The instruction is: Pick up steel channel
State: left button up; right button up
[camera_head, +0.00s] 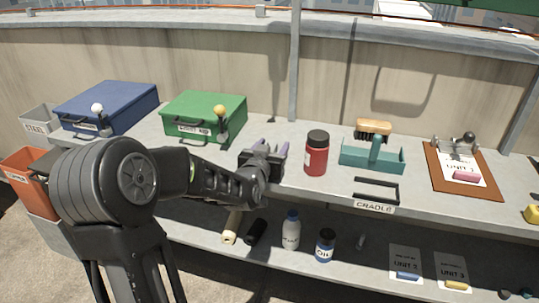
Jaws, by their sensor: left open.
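My left arm comes in from the left. Its gripper (270,149) is over the upper shelf, between the green box and the red jar, with its two purplish fingertips apart and pointing away from me. I see nothing held between them. I cannot make out a steel channel for certain; the arm and gripper hide part of the shelf. A grey bin (37,124) at the far left has a label that seems to read STEEL. My right gripper is not in view.
The upper shelf holds a blue box (108,97), a green box (225,106), a red jar (316,158), a teal tray (358,158), a black cradle (376,183) and a brown clipboard (487,186). Bottles, including a white one (291,234), stand on the lower shelf. A wall rises behind.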

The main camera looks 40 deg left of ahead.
pick_arm(q)
jog(key=shift+c, duration=0.4)
grip_shut()
dwell(0.4)
